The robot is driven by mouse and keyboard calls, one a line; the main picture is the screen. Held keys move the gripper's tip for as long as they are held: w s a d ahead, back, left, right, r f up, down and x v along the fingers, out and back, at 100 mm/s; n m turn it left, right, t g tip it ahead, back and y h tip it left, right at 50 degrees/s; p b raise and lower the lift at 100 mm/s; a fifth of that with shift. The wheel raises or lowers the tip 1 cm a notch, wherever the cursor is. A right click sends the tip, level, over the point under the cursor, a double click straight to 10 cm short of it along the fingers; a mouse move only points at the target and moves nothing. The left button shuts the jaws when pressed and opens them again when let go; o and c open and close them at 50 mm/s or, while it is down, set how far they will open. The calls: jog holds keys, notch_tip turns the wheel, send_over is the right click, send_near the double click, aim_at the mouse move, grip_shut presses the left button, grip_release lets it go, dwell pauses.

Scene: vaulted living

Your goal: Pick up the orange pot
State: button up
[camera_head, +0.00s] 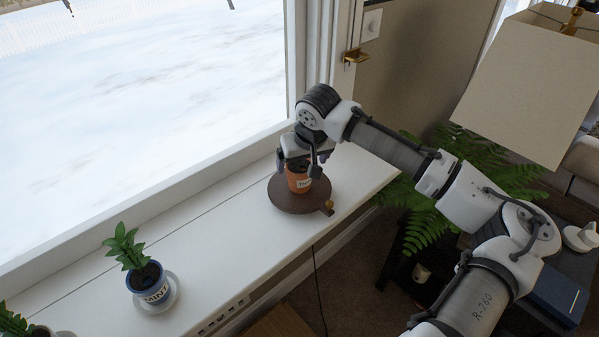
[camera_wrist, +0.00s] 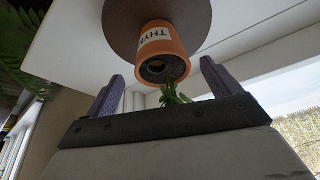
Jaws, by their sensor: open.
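The orange pot (camera_head: 298,182) stands on a round dark brown board (camera_head: 289,202) on the white window sill. It has a white label; in the wrist view the orange pot (camera_wrist: 166,45) reads "THY", with dark soil and a small green sprig (camera_wrist: 174,94). My gripper (camera_head: 300,168) is above the pot, pointing down, and partly hides its top. In the wrist view my gripper (camera_wrist: 160,85) is open, with purple fingers spread to either side of the sprig. The pot's body lies beyond the fingertips, and nothing is gripped.
A blue pot (camera_head: 150,284) labelled "MINT" stands on a saucer at the left of the sill (camera_head: 225,235). Another plant (camera_head: 15,322) is cut off at the lower left. The window is behind; a fern (camera_head: 425,215) and a lampshade (camera_head: 530,80) are on the right.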

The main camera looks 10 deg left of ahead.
aim_at(300, 169)
jog(key=shift+s+p+x, duration=0.2)
jog(key=shift+p+x, duration=0.85)
jog(key=shift+x, duration=2.25)
jog(key=shift+a, duration=0.1)
jog(key=c, duration=1.3)
